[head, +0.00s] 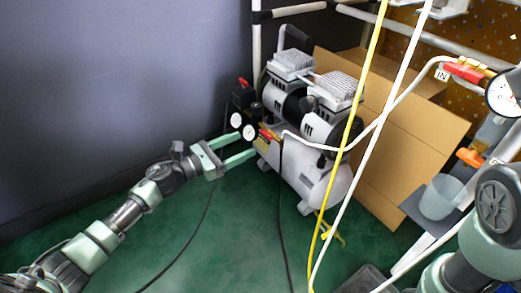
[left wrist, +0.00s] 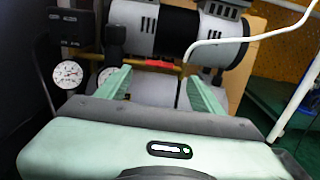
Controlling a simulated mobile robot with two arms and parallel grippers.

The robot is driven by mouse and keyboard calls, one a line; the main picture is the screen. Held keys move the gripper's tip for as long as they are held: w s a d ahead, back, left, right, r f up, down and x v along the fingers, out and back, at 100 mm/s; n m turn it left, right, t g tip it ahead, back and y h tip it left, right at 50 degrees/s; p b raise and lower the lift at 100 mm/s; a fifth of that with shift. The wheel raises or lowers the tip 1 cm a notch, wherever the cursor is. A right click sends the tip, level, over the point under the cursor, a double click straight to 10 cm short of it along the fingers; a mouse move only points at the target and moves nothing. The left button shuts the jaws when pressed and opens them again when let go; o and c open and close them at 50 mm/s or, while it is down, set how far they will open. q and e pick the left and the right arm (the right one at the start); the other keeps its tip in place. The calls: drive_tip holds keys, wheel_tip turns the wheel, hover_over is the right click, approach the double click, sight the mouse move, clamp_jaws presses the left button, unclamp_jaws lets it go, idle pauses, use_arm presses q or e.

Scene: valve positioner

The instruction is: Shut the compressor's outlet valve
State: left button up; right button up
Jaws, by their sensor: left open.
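The compressor (head: 330,165) stands on the green floor, a grey and white twin-head unit with a tank below. Its outlet valve (head: 267,134), with a red handle, is at the front left, where the white hose joins. In the left wrist view the red handle (left wrist: 158,63) lies roughly level along the brass pipe. My left gripper (head: 247,145) is open, its fingertips close to the valve. In the left wrist view the left gripper (left wrist: 158,76) has one finger on each side of the handle; I cannot tell whether either touches. My right gripper is out of view.
Two round gauges (head: 236,119) sit left of the valve. White and yellow hoses cross the right side. A cardboard box (head: 415,140) stands behind the compressor. Another red valve (head: 465,71) is at upper right. Green floor (head: 235,235) is mostly clear in front, with black cables.

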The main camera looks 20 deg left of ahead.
sight(264, 135)
use_arm(q)
drive_tip(key=b+x, duration=0.3)
drive_tip(key=x, duration=0.4)
drive_tip(key=shift+w+d+f, duration=0.1)
drive_tip(key=shift+w+d, duration=0.15)
drive_tip(key=shift+w, duration=0.1)
drive_tip(key=c, duration=1.4)
